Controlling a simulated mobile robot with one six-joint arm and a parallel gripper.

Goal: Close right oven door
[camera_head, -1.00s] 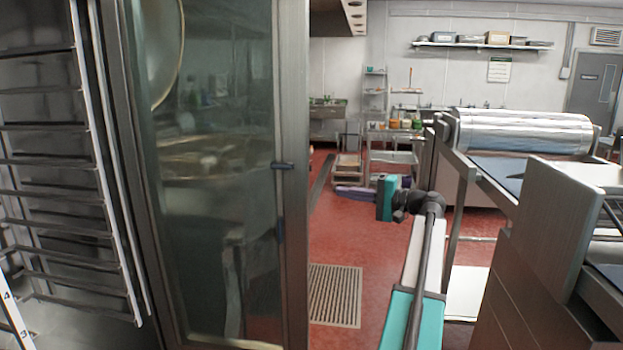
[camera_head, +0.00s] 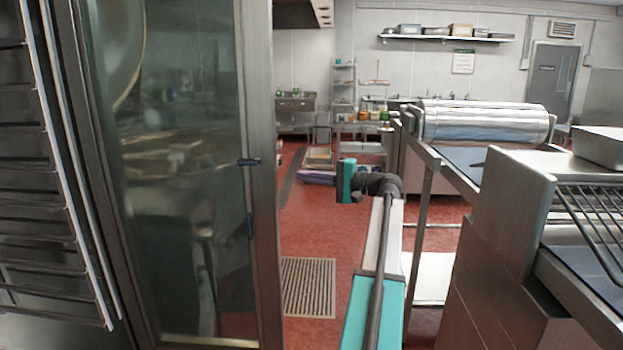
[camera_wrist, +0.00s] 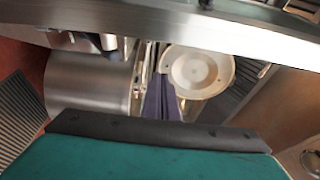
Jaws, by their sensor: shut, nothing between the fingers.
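A tall glass oven door (camera_head: 180,200) in a metal frame fills the left of the head view. The door seems to stand open beside a cavity with rack rails (camera_head: 35,180). My gripper (camera_head: 305,177) is right of the door's free edge in the picture, with its purple fingers pointing left. I see no contact with the door. In the wrist view the purple fingers (camera_wrist: 161,90) are together and hold nothing. I cannot tell which oven this door belongs to.
A steel counter with a large roller (camera_head: 485,122) and a cabinet with a wire rack (camera_head: 595,215) stand close on the right. Red floor with a drain grate (camera_head: 308,287) lies open between door and counter. Shelving (camera_head: 343,95) stands far back.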

